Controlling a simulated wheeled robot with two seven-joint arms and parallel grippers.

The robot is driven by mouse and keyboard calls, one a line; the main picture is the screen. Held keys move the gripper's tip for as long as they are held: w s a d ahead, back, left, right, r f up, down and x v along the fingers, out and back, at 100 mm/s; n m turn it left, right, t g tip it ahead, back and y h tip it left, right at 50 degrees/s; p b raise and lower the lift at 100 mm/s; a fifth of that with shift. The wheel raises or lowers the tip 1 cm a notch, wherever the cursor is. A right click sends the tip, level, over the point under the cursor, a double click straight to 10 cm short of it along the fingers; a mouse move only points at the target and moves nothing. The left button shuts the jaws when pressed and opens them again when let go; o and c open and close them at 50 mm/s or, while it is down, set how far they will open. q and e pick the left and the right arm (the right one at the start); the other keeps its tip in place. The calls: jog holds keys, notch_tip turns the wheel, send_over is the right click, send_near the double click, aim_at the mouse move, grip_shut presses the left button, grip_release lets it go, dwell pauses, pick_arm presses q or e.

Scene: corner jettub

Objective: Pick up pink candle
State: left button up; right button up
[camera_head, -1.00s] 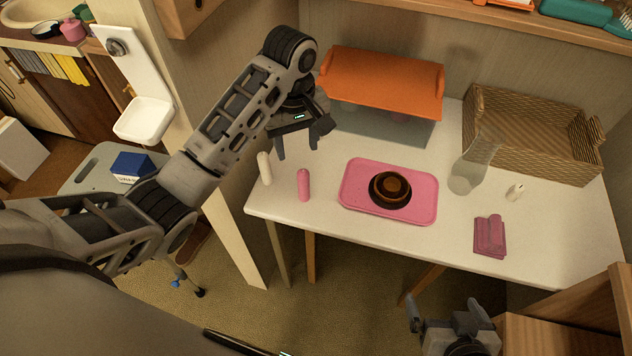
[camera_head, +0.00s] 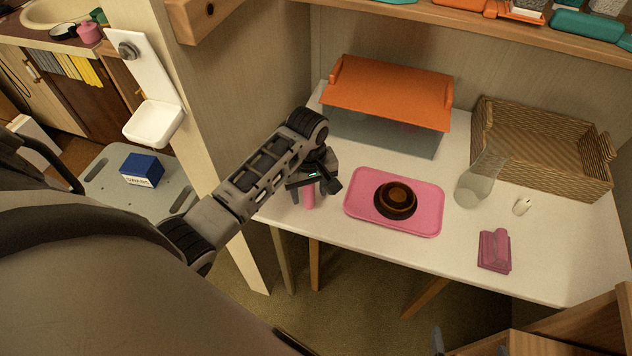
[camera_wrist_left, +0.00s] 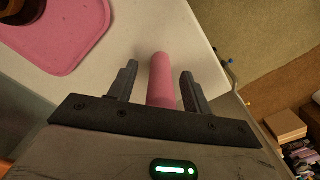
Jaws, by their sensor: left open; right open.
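The pink candle (camera_head: 308,197) stands upright near the left end of the white table, partly hidden by my left gripper (camera_head: 308,190). In the left wrist view the pink candle (camera_wrist_left: 161,80) is between the two fingers of my left gripper (camera_wrist_left: 160,88), with a gap on each side. The left gripper is open and around the candle, not closed on it.
A pink tray (camera_head: 361,215) with a brown dish (camera_head: 396,200) lies right of the candle. An orange-topped stand (camera_head: 388,92) is behind. A glass vase (camera_head: 477,182), a wicker basket (camera_head: 540,150) and pink folded cloth (camera_head: 495,250) are further right.

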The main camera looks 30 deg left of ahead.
pick_arm(q)
jog(key=shift+f, duration=0.35)
jog(key=c, duration=1.1)
jog(key=shift+o, duration=0.2)
jog(key=shift+r, duration=0.1)
